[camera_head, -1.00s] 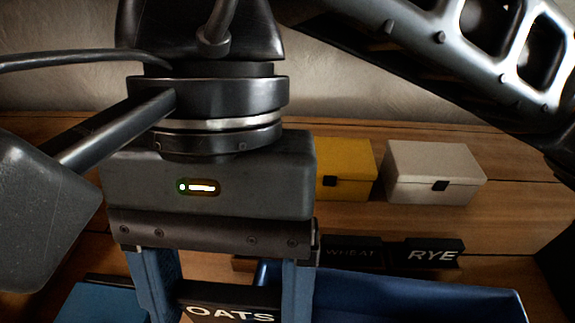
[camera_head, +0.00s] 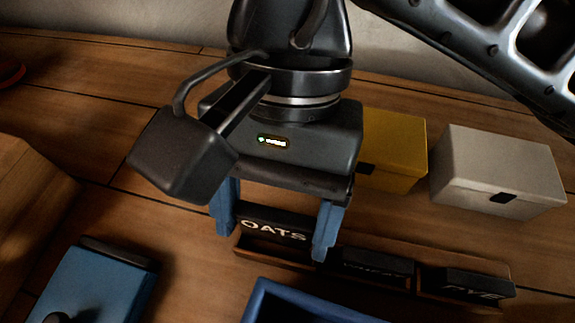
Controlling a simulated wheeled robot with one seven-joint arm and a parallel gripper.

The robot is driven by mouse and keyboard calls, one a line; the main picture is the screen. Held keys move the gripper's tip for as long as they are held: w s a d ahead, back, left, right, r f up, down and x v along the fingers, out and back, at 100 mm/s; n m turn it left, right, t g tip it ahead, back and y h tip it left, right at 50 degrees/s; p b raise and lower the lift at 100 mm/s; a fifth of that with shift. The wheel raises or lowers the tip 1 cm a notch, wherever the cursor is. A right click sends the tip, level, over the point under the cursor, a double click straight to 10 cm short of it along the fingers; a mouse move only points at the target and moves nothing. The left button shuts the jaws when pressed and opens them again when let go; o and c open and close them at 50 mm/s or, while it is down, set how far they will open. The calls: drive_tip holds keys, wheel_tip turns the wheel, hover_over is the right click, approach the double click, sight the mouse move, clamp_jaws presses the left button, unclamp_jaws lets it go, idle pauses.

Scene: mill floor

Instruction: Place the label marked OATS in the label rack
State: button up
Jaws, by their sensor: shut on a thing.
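My gripper (camera_head: 275,232) is shut on the black label marked OATS (camera_head: 274,229), with a blue finger at each end of it. The label is upright, its white letters facing me. It is at the left end of the wooden label rack (camera_head: 264,253); I cannot tell whether it is fully seated or just above the slot. The WHEAT label (camera_head: 372,264), its letters hard to read now, stands in the middle of the rack. The RYE label (camera_head: 466,284) stands at the right end.
A yellow box (camera_head: 398,145) and a white box (camera_head: 497,172) stand behind the rack. A blue bin (camera_head: 262,300) is in front of it. A blue object (camera_head: 95,285) lies at front left, and a wooden block (camera_head: 28,215) is at the left edge. Bare table shows at left.

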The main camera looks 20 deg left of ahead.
sight(276, 234)
drive_tip(key=shift+f, duration=2.15)
drive_tip(key=shift+f+b, duration=0.15)
drive_tip(key=shift+b, duration=0.15)
drive_tip(key=o, duration=1.1)
drive_tip(key=shift+r+p, duration=0.25)
drive_tip(key=shift+p, duration=0.15)
drive_tip(key=v, duration=1.2)
drive_tip(key=shift+b, duration=0.3)
